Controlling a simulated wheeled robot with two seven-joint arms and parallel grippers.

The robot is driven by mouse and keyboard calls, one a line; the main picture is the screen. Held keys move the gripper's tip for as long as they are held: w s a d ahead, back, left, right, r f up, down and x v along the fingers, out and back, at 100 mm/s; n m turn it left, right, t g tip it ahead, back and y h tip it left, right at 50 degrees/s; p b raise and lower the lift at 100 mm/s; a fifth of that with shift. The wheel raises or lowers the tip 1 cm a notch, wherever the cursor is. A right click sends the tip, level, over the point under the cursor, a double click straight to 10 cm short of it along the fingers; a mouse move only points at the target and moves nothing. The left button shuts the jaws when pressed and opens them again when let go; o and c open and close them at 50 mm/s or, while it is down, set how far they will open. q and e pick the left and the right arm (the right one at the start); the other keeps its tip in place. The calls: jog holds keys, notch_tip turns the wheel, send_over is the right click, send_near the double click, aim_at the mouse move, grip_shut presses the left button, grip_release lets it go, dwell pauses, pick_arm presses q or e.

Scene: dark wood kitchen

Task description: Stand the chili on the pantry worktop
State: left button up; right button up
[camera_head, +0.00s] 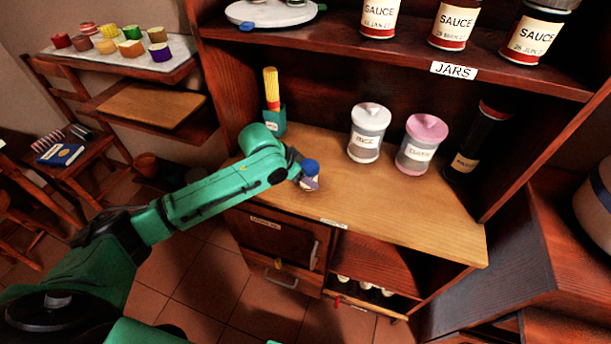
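A small jar with a blue lid (310,168) is at the fingers of my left gripper (306,181), over the front left part of the pantry worktop (420,215). The jar looks roughly upright, with a pale band low on its body. Its label is too small to read, so I cannot confirm that it is the chili. The gripper appears shut on it, and the fingers hide part of the jar. I cannot tell whether its base touches the wood. My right gripper is not in view.
A grey-lidded jar (369,133), a pink-lidded jar (421,144) and a tall dark bottle (478,140) stand at the back. A green holder with yellow pasta (272,100) stands at the back left. An open lower compartment holds several small jars (365,287). The worktop's front middle is clear.

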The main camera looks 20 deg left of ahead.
pick_arm(q)
jog(key=o, duration=0.4)
jog(key=shift+r, duration=0.1)
jog(key=v, duration=1.2)
